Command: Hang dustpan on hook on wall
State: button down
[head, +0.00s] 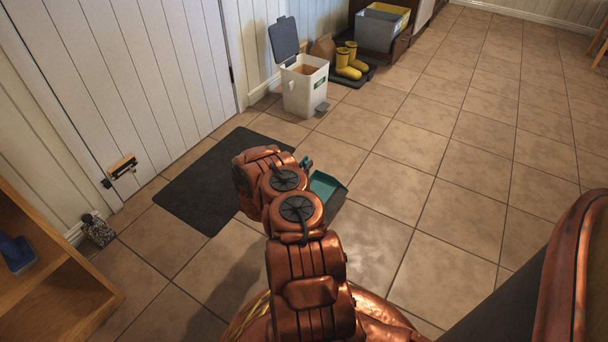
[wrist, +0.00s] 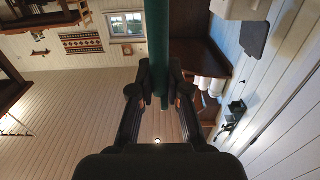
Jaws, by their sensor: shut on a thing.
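The dustpan (head: 326,190) is teal and shows in the head view just beyond my arm, above the tiled floor. Part of it is hidden behind the arm. In the wrist view its dark green handle (wrist: 158,40) runs up between the two black fingers of my gripper (wrist: 159,88). The fingers are closed on the handle from both sides. I cannot make out a wall hook for certain in either view.
A wooden shelf (head: 75,295) is at left.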

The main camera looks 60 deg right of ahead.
jog(key=f, duration=0.1)
jog(key=f+b, duration=0.2)
jog(key=shift+w+a+f, duration=0.15)
jog(key=shift+a+f, duration=0.15)
jog(key=shift+f, duration=0.15)
jog(key=c, duration=1.2)
grip_release()
jog(key=shift+o, duration=0.2)
